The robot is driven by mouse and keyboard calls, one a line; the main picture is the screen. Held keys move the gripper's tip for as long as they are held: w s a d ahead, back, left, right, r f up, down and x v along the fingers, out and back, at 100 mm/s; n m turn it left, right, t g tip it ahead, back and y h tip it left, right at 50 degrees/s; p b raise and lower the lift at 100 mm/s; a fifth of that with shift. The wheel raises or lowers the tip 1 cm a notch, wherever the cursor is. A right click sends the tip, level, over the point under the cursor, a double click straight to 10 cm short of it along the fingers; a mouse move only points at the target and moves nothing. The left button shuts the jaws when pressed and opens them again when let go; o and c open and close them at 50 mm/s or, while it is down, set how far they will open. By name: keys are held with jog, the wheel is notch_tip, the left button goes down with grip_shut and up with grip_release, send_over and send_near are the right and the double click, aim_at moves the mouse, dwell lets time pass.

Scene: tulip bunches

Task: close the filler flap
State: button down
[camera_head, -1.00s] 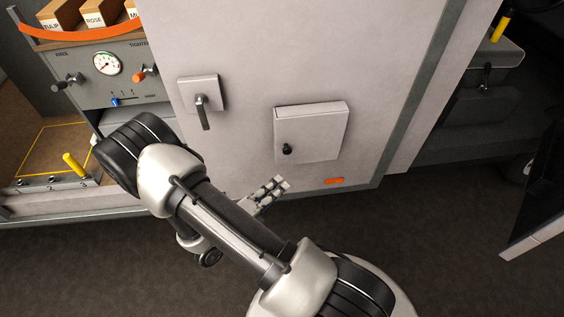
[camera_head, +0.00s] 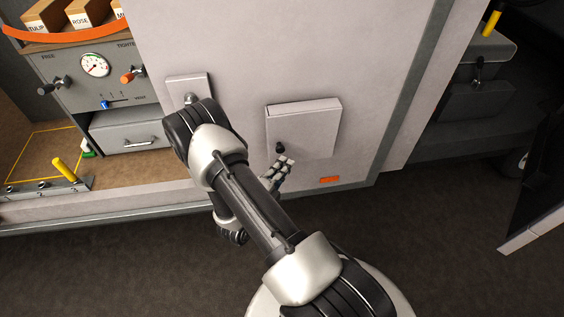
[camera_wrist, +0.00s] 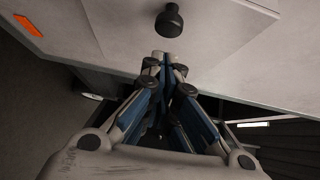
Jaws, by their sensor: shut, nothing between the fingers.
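The filler flap (camera_head: 303,128) is a pale square plate on the white side wall, with a black knob (camera_head: 280,148) near its lower left corner. Its top and right edges stand out from the wall; I cannot tell exactly how far it is open. My gripper (camera_head: 286,162) is shut and empty, just below the knob near the flap's lower edge. In the wrist view the knob (camera_wrist: 169,20) is just beyond the closed fingertips (camera_wrist: 163,58), with a small gap in the picture. The flap's face (camera_wrist: 225,25) spreads around it.
An orange marker (camera_head: 329,179) sits on the wall below the flap. A handle plate (camera_head: 187,86) is at the left, partly behind my arm. A gauge panel (camera_head: 95,66) and a drawer (camera_head: 130,135) are further left. Dark floor lies open below.

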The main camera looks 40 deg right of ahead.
jog(key=shift+w+d, duration=0.25)
jog(key=shift+w, duration=0.3)
jog(key=shift+w+d, duration=0.2)
jog(key=shift+w, duration=0.3)
